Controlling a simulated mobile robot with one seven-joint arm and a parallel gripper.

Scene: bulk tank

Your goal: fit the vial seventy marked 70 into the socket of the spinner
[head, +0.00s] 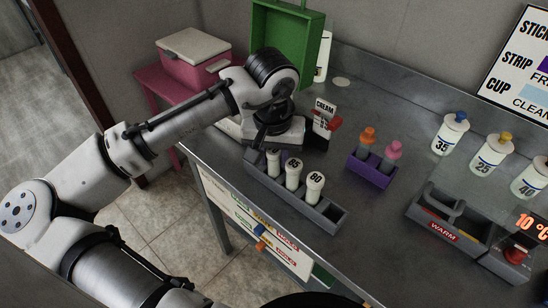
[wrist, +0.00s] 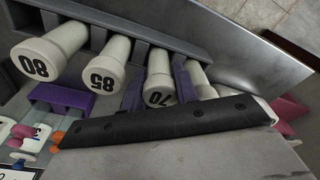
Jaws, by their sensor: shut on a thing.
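The vial seventy (wrist: 160,85) is a pale vial with a black 70 on its cap, in the grey rack (head: 325,215). In the wrist view, the purple fingertips of my gripper (wrist: 160,76) lie on both sides of it, and the gripper is shut on it. A dark bar covers part of its cap.
Vials 85 (head: 293,172) and 80 (head: 314,188) stand beside it in the rack. A grey WARM unit (head: 455,232) stands right. Bare bench lies between.

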